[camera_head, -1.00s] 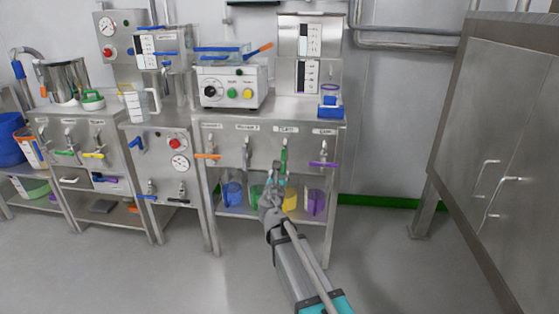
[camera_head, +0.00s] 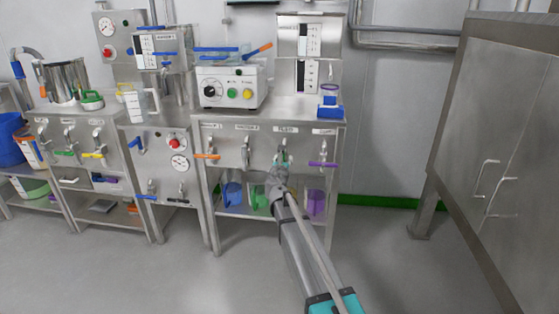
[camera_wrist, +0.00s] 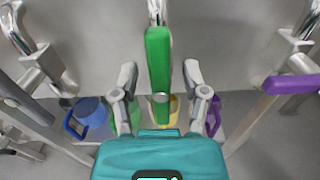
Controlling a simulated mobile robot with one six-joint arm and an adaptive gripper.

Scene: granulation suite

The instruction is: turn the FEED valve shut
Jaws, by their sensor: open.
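The FEED valve has a green lever (camera_head: 283,153) under the third label on the front panel of the steel bench. In the wrist view the green lever (camera_wrist: 158,62) runs up and down the picture, in line with its pipe, a silver tap body above it. My gripper (camera_head: 282,168) is at the lever in the head view and partly hides it. In the wrist view my gripper (camera_wrist: 158,78) is open, one finger on each side of the lever's lower part. A gap shows on both sides, so neither finger seems to touch it.
A purple lever (camera_head: 323,164) sits sideways to the right, and an orange lever (camera_head: 206,156) to the left. A silver valve (camera_head: 246,152) stands between orange and green. Below, coloured jugs, including a blue jug (camera_wrist: 88,115), stand on the shelf. The floor in front is clear.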

